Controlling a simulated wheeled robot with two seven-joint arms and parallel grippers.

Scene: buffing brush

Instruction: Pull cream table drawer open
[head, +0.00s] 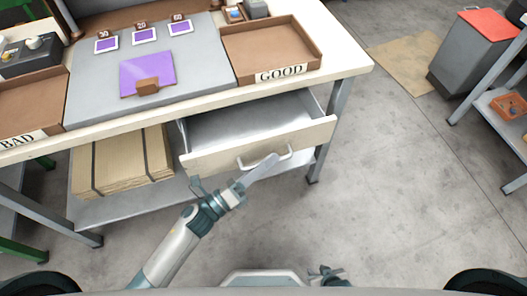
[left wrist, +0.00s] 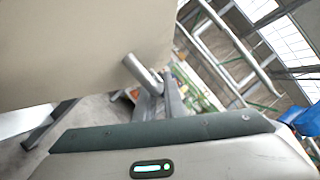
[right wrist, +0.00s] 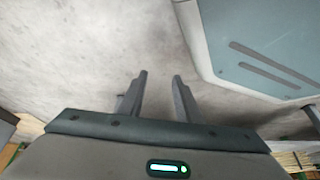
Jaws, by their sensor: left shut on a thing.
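The cream drawer (head: 215,158) under the workbench is pulled out, and its empty grey inside shows in the head view. Its pale bar handle (head: 285,154) is on the front. My left gripper (head: 268,163) is at the handle, shut on it. In the left wrist view the handle (left wrist: 141,74) runs in between the fingers, beside the cream drawer front (left wrist: 75,45). My right gripper (right wrist: 160,85) is open and empty above the floor; in the head view it is low near my base (head: 328,272).
The workbench top (head: 345,60) holds a GOOD tray (head: 270,42), a BAD tray (head: 35,105) and a purple plate (head: 140,72). A strapped cardboard stack (head: 120,165) lies on the lower shelf. A red-topped bin (head: 475,50) stands at right. Floor before the drawer is clear.

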